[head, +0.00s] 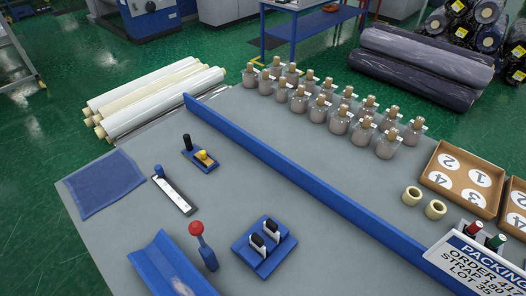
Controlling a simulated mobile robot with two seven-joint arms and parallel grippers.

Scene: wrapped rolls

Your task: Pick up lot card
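No separate thing is clearly marked as a lot card. A white sign (475,268) with a blue header, reading "PACKING ORDER" and "LOT", stands at the lower right corner and is cut off by the frame edge. Several small jars (340,120) with cork-like tops stand in rows beyond the blue divider, with small white tags beside them. The writing on these tags is too small to read. Neither of my grippers shows in the head view.
A long blue divider (290,172) crosses the grey table (320,240). Near it are a blue mat (106,184), a white strip tool (174,192), a red-knobbed tool (202,240), a blue holder (264,248), and a blue trough (158,262). A numbered cardboard tray (436,160) and tape rolls (412,196) stand right.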

